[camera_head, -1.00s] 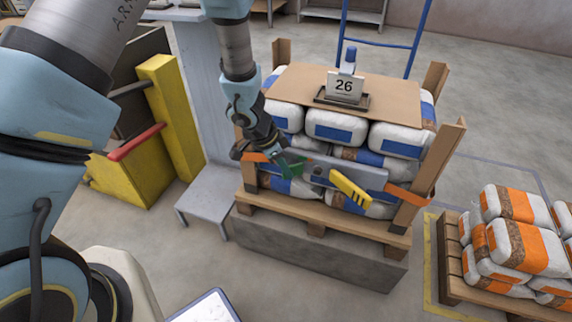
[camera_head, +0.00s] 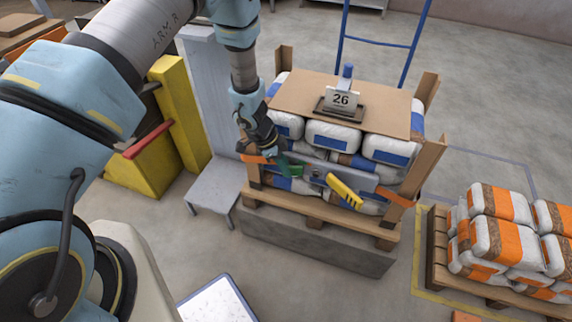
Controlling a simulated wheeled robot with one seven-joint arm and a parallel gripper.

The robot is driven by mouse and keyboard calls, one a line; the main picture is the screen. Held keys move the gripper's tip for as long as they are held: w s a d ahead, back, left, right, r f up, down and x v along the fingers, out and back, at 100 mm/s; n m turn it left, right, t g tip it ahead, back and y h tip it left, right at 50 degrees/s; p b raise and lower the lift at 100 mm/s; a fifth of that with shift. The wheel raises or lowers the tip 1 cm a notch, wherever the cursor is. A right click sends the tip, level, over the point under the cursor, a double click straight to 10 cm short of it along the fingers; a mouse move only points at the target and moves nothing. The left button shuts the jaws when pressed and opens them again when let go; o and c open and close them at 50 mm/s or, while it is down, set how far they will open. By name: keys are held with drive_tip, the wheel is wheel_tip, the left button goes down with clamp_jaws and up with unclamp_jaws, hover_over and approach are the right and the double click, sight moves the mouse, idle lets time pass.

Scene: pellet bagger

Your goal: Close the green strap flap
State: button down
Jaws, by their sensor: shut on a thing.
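The green strap flap (camera_head: 289,170) sits at the left end of a grey metal bar (camera_head: 357,178) across the front of a loaded pallet (camera_head: 318,207). My gripper (camera_head: 276,163) is at the flap's left part, shut on it; the fingertips are small and partly hidden. A yellow flap (camera_head: 345,190) with dark marks hangs tilted on the same bar, to the right of a small round knob. Orange straps run from the bar to the corner posts, one on the right (camera_head: 397,198).
White and blue bags (camera_head: 333,135) fill the pallet under a cardboard sheet (camera_head: 300,95) bearing a "26" sign (camera_head: 341,102). A grey step (camera_head: 213,186) and yellow guard (camera_head: 179,112) stand left.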

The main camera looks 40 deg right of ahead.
drive_tip(key=c, duration=0.8)
unclamp_jaws()
drive_tip(key=shift+c, duration=0.2)
drive_tip(key=shift+f+b, duration=0.1)
drive_tip(key=shift+b, duration=0.6)
